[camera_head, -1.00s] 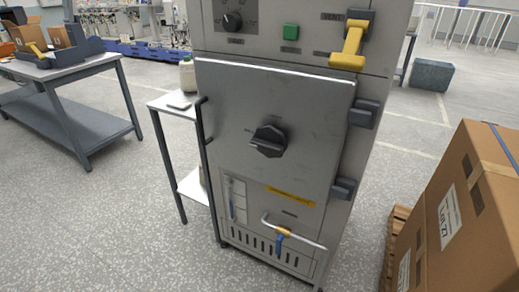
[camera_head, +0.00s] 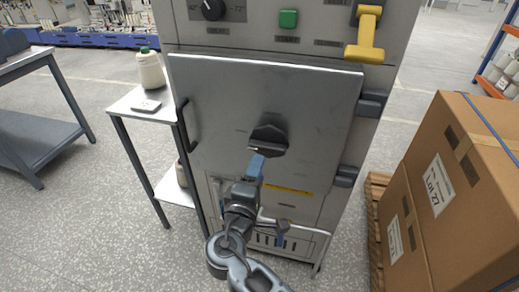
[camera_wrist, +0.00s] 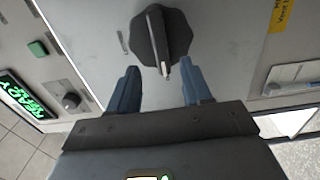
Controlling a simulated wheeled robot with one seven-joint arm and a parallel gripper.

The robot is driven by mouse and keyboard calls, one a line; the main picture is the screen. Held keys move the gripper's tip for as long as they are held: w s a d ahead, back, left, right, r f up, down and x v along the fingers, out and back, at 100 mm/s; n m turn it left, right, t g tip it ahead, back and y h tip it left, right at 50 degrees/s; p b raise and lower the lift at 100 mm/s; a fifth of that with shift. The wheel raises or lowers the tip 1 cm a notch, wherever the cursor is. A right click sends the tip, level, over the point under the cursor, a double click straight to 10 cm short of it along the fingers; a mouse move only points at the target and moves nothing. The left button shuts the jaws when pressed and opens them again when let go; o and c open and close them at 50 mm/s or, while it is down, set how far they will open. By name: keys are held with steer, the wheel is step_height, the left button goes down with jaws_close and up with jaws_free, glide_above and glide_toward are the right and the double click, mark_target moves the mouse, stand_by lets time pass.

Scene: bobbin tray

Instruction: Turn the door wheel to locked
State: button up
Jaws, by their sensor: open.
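The door wheel (camera_head: 268,138) is a dark round knob with a raised grip bar, in the middle of the steel cabinet door (camera_head: 225,105). In the wrist view the wheel (camera_wrist: 166,38) is just beyond my fingertips, with a pale pointer line on its bar. My gripper (camera_head: 257,160) is just below the wheel in the head view. In the wrist view my gripper (camera_wrist: 160,78) is open, its two blue fingers on either side of the wheel's lower part. I cannot tell whether they touch it. The lock markings are not readable.
A yellow lever (camera_head: 366,35), green button (camera_head: 288,18) and small dial (camera_head: 213,8) are above the door. A side table (camera_head: 140,105) with a bottle (camera_head: 150,70) stands left. Cardboard boxes (camera_head: 455,170) stand close on the right. A lower handle (camera_head: 300,228) crosses the cabinet.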

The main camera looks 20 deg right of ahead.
mark_target(266, 151)
steer(key=p+x, duration=0.1)
steer(key=x, duration=0.6)
steer(key=shift+w+d, duration=0.1)
steer(key=shift+d, duration=0.05)
steer(key=shift+c, duration=0.4)
jaws_close()
